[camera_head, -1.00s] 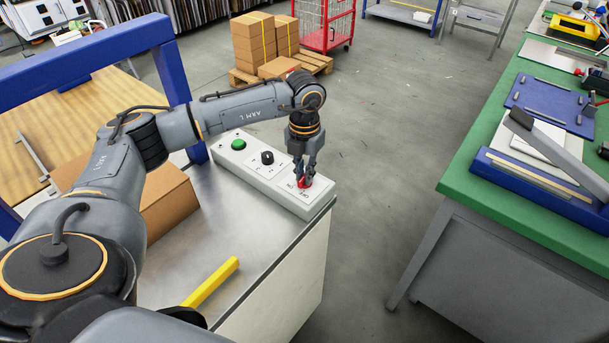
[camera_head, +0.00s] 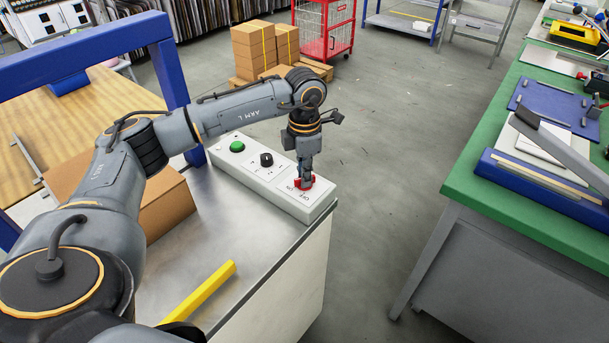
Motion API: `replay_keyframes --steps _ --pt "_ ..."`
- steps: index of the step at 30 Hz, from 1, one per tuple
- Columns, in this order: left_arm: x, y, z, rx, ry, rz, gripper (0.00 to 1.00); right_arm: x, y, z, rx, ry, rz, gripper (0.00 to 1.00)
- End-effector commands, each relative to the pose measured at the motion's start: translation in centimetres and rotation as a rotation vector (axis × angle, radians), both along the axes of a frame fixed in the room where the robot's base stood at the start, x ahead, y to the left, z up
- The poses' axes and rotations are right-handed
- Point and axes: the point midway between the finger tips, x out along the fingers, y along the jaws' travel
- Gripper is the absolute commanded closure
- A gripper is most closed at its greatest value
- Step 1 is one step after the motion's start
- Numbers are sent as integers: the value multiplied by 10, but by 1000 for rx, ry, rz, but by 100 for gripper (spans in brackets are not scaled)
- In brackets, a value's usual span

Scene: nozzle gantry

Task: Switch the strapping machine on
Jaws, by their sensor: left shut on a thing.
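The strapping machine's grey control panel (camera_head: 284,198) lies along the right edge of its metal top (camera_head: 225,220). It carries a green button (camera_head: 237,147), a black knob (camera_head: 266,159) and, at its near end, a red switch (camera_head: 296,185). My left gripper (camera_head: 305,182) points down over the near end and is shut on the red switch, partly hiding it. Small lettering beside the switch is too small to read surely. My right gripper is not in view.
A blue frame (camera_head: 90,60) rises on the left, with a cardboard box (camera_head: 168,212) beside it. A yellow bar (camera_head: 205,288) is at the near part of the metal top. A green workbench (camera_head: 480,175) stands right, across clear floor.

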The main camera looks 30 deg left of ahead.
Motion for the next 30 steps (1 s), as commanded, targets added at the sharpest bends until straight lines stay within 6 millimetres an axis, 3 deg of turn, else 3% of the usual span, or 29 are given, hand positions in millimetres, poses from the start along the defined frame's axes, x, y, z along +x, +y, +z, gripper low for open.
replay_keyframes --steps 18,19,21,30 --pt "1 0 1 0 -4 -39 100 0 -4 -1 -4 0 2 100" --pt "1 0 1 0 -4 -40 83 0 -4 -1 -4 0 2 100" --pt "1 0 1 0 -4 -39 68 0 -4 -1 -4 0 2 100" --pt "0 0 1 0 -1 -38 66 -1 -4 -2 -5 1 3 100"
